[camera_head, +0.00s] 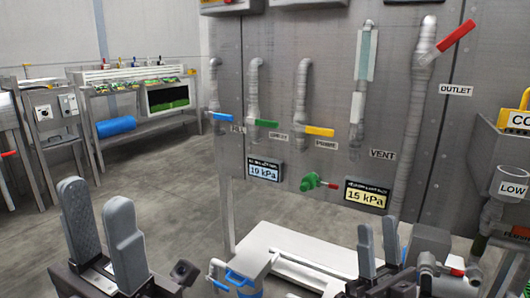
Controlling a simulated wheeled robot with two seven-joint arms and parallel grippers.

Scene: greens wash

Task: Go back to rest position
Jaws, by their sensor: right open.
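My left gripper (95,195) is at the lower left, its two grey fingers pointing up and apart with nothing between them. My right gripper (378,224) is at the lower right, in front of the metal panel; its fingers point up, are apart and hold nothing. Neither gripper appears to touch anything. Both wrists are partly cut off by the bottom edge.
The metal panel (300,90) carries pipes with blue (222,117), green (266,123), yellow (320,131) and red (456,37) handles. Displays read 10 kPa (263,171) and 15 kPa (366,196). A bench (150,124) stands far left. Floor (170,180) between is clear.

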